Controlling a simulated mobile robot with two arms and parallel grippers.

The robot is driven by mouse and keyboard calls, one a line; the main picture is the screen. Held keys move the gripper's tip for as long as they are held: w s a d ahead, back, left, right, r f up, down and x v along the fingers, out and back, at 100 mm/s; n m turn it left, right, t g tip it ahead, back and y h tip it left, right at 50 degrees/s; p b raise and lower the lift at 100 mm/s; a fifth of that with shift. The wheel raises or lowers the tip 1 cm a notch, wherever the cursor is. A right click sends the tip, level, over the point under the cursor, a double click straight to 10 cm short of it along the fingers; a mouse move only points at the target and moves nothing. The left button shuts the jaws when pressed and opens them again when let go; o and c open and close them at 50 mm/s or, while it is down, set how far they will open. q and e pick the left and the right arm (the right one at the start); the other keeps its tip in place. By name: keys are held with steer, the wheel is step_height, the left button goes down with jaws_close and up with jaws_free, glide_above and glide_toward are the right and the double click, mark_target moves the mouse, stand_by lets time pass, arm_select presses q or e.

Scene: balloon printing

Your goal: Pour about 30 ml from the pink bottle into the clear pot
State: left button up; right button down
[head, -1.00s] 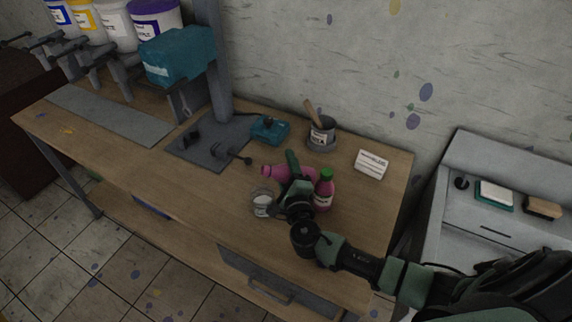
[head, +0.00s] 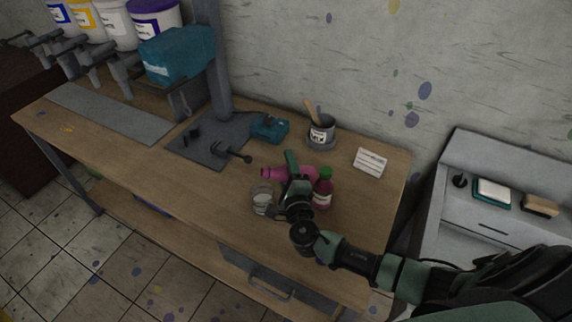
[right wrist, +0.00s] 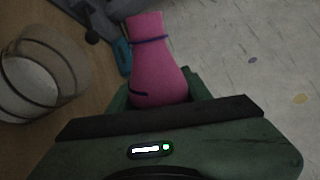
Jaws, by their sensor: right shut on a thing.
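The pink bottle (head: 272,172) is held by my right gripper (head: 294,184), which is shut on it. In the head view the bottle lies over sideways, close to horizontal, with its neck to the left. In the right wrist view the bottle (right wrist: 155,62) has dark bands and its neck points away from the gripper. The clear pot (head: 261,194) stands on the table, nearer the front than the bottle's neck. In the right wrist view the pot (right wrist: 62,62) is left of the bottle, with something pale low in it. No stream shows. My left gripper is out of view.
A magenta bottle with a green cap (head: 323,190) stands just right of my gripper. A cup with a wooden handle (head: 321,133), a white card (head: 370,162), a teal device (head: 269,128) and a dark stand (head: 205,143) are farther back. The table's left front (head: 150,175) is clear.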

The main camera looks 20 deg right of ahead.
steer(key=shift+f+n+p, duration=0.1)
steer(key=shift+n+p, duration=0.25)
steer(key=shift+n, duration=0.05)
steer(key=shift+f, duration=0.2)
stand_by(0.3)
steer(key=shift+f+n+p, duration=0.2)
steer(key=shift+n+p, duration=0.2)
steer(key=shift+n, duration=0.2)
stand_by(0.8)
steer(key=shift+r+m+p, duration=0.3)
steer(key=shift+r+m, duration=0.35)
steer(key=shift+m, duration=0.55)
steer(key=m, duration=0.1)
steer(key=r+m, duration=0.1)
steer(key=m, duration=0.1)
steer(key=shift+a+r, duration=0.25)
steer(key=shift+a, duration=0.1)
